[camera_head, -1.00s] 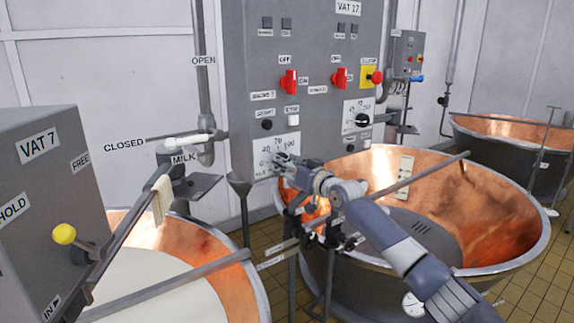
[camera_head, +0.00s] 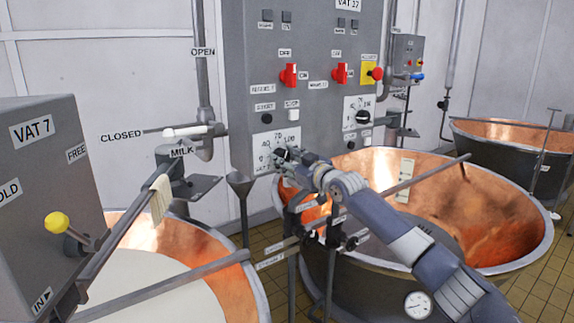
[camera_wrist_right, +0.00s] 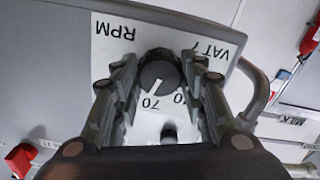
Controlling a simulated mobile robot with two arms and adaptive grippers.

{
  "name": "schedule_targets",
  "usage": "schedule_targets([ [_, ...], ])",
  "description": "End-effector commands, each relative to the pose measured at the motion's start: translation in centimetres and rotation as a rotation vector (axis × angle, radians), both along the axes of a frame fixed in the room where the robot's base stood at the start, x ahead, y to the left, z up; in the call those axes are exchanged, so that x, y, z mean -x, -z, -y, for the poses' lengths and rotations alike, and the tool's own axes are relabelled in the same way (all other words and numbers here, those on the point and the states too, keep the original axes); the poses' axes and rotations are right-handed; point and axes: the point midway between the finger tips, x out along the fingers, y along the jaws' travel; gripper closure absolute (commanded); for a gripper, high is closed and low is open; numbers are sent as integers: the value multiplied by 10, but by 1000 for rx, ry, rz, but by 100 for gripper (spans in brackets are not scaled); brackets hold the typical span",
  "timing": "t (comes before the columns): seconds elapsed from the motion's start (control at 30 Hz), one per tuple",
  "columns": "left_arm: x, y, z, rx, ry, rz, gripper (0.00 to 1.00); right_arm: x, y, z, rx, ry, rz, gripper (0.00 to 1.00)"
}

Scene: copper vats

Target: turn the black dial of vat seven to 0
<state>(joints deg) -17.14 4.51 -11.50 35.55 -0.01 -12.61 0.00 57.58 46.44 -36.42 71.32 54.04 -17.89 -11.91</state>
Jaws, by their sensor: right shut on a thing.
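The black dial (camera_wrist_right: 160,72) sits on a white scale plate marked VAT 7 and RPM, seen upside down in the right wrist view. Its white pointer line is near the number 70. My right gripper (camera_wrist_right: 160,78) is shut on the dial, one finger on each side. In the head view my right gripper (camera_head: 281,156) reaches the scale plate (camera_head: 264,146) low on the grey panel and hides most of the dial. My left gripper is not in view.
A second dial (camera_head: 362,117) and red switches (camera_head: 289,75) are on the same panel (camera_head: 310,110). Copper vats (camera_head: 500,215) stand below and to the right. A VAT 7 box (camera_head: 45,190) with a yellow-knobbed lever (camera_head: 57,222) is at left. A funnel (camera_head: 240,184) stands near the gripper.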

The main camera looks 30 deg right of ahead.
Motion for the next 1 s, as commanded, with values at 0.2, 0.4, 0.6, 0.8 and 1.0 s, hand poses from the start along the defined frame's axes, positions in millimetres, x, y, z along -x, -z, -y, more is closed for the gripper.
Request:
schedule_targets([
  [0.2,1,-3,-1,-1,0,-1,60,0,-1,0,207,0,28,85],
  [0.4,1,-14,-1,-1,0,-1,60,0,-3,0,395,-1,54,85],
  [0.6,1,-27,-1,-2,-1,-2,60,0,-3,0,584,0,78,85],
  [0.8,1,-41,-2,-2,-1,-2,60,0,-3,0,772,0,106,85],
  [1.0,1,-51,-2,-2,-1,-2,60,0,-1,0,959,-1,132,85],
])
